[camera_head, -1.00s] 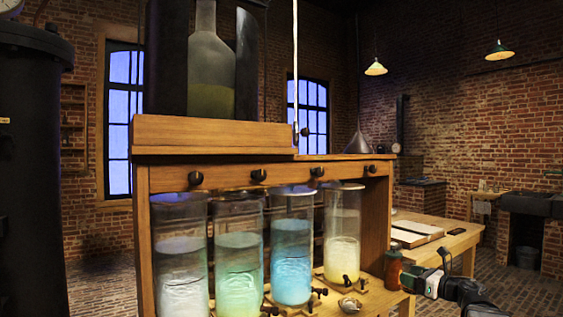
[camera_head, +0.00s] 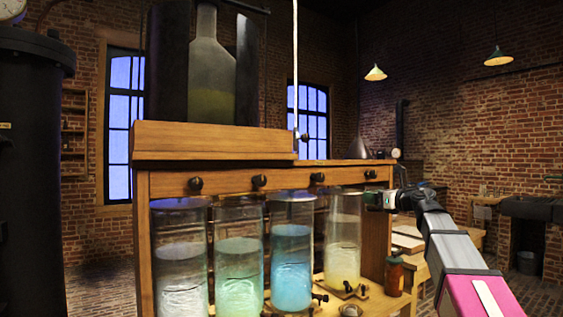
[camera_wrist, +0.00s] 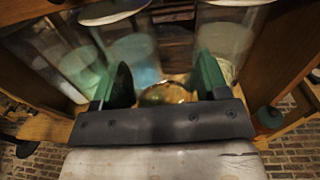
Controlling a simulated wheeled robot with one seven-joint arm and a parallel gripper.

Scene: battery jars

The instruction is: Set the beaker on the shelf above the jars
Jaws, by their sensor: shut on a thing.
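My gripper (camera_head: 381,198) is in front of the right end of the wooden rack, just below the top board and beside the yellowish jar. In the wrist view, its green fingers (camera_wrist: 162,84) stand apart, shut on a clear, hard-to-see thing that I take for the beaker. A rounded brassy shape shows between them. I cannot make out the beaker's outline in the head view. The shelf (camera_head: 338,163) is the rack's top board. Under it stand several glass jars: a pale one (camera_head: 182,265), a green one (camera_head: 239,265), a blue one (camera_head: 292,255) and a yellowish one (camera_head: 342,245).
A raised wooden box (camera_head: 213,140) with a large glass bottle (camera_head: 211,75) covers the shelf's left part. A thin upright rod (camera_head: 295,70) and a grey funnel (camera_head: 358,149) stand farther right. A brown bottle (camera_head: 394,276) and a small dish (camera_head: 350,311) are below.

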